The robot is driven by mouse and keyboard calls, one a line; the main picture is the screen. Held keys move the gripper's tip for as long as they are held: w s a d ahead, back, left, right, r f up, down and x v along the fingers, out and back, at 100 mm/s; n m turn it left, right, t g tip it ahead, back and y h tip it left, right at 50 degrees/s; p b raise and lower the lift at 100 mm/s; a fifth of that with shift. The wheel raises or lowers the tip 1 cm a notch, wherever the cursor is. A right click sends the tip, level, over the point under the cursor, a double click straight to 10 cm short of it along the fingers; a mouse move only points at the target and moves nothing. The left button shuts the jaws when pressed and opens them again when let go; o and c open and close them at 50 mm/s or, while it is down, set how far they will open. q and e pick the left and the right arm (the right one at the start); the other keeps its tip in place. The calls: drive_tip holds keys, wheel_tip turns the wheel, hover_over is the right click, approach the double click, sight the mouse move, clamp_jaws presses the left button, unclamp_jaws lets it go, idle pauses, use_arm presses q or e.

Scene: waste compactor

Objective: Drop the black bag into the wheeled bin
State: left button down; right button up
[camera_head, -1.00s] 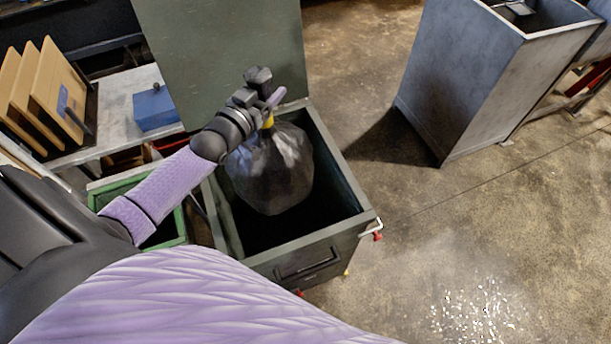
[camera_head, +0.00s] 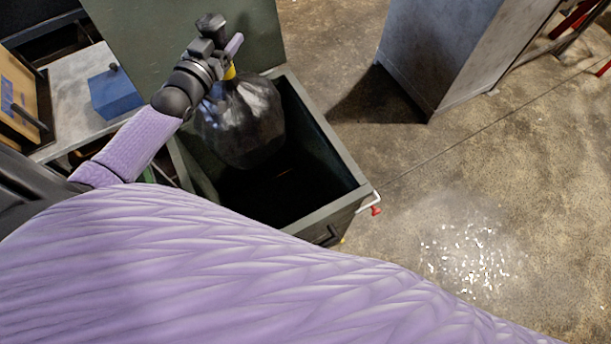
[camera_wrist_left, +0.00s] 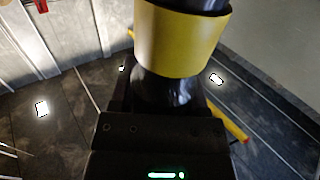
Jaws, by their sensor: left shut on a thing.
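The black bag (camera_head: 240,122), tied with a yellow band, hangs from my left gripper (camera_head: 234,62) over the left part of the open wheeled bin (camera_head: 330,146). In the left wrist view the yellow band (camera_wrist_left: 180,40) and the black neck of the bag (camera_wrist_left: 168,88) are right in front of the gripper, which is shut on the bag. The bag's lower end appears within the bin's opening; how deep it hangs is hard to tell. The bin is dark green with its lid (camera_head: 185,35) raised at the back. My right gripper is not in view.
A grey metal cabinet (camera_head: 440,50) stands to the right of the bin. A bench (camera_head: 75,85) with a blue box (camera_head: 115,93) and upright wooden boards (camera_head: 15,95) is at the left. Bright bits (camera_head: 470,255) lie on the open floor at the right.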

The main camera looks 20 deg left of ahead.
use_arm(q)
wheel_tip(320, 180, down, 2)
drive_tip(key=shift+f+b, duration=0.1)
drive_tip(key=shift+b, duration=0.55)
drive_tip(key=shift+r, duration=0.2)
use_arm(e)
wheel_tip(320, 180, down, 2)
use_arm(q)
unclamp_jaws()
drive_tip(key=shift+s+f, duration=0.1)
drive_tip(key=shift+f, duration=0.05)
drive_tip(key=s, duration=0.9)
drive_tip(key=shift+s, duration=0.4)
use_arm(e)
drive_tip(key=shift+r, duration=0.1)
